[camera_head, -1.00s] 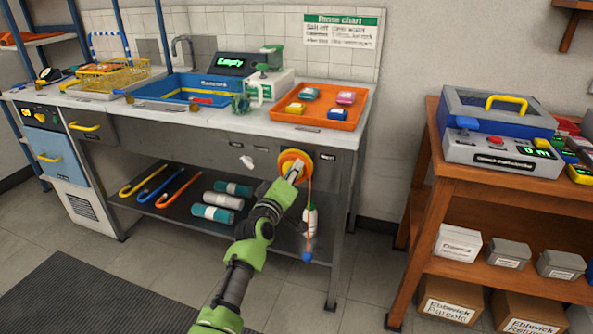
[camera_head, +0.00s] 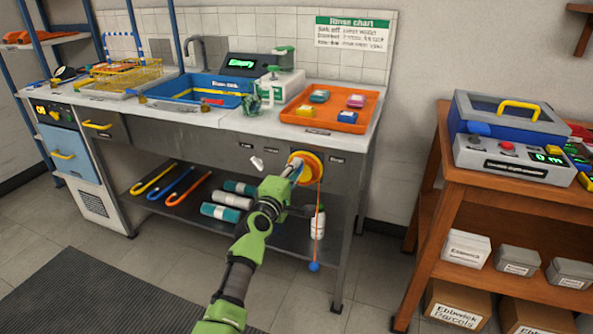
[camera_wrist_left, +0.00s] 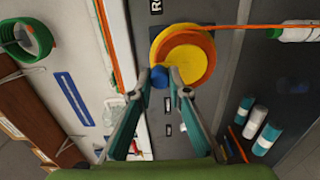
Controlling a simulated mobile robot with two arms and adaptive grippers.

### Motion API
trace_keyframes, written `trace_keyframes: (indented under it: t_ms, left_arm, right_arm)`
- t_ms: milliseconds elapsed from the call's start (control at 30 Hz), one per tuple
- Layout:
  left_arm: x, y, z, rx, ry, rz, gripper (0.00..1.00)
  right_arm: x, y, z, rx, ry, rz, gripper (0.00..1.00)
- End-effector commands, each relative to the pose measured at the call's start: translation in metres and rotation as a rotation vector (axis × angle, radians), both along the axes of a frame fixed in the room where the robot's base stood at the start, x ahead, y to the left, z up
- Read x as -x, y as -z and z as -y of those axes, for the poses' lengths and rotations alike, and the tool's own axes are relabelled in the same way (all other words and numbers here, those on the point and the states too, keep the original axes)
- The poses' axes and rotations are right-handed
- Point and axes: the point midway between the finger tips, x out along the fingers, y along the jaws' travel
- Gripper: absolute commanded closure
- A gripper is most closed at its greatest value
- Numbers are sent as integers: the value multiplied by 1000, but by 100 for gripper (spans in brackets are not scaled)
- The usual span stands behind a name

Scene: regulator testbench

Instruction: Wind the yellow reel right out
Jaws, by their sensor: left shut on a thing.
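My left gripper (camera_head: 294,173) is at the reel's lower left in the head view. In the left wrist view its fingertips (camera_wrist_left: 172,82) are closed around a small blue knob (camera_wrist_left: 159,76) at the reel's edge. My right gripper is not in view.
A white bottle (camera_head: 317,225) stands on the lower shelf (camera_head: 265,226) near the cord. Rolled cloths and hooked canes lie further left on it. An orange tray (camera_head: 332,124) sits on the bench above the reel. A wooden shelf unit (camera_head: 480,190) stands right.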

Motion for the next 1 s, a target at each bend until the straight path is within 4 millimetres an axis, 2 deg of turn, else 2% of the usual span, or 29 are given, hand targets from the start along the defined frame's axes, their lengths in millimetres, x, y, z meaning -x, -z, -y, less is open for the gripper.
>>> trace_keyframes:
  t_ms: [433,467,500,533,1000]
  left_arm:
    - [-1,-1,-1,12,-2,-3,100]
    - [-1,-1,-1,12,-2,-3,78]
    - [-1,-1,-1,12,-2,-3,67]
    - [-1,-1,-1,12,-2,-3,66]
    - [0,0,0,2,0,-1,66]
  right_arm:
    - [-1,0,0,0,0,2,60]
    - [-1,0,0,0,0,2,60]
    - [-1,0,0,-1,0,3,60]
    - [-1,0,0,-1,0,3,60]
    - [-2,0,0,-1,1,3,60]
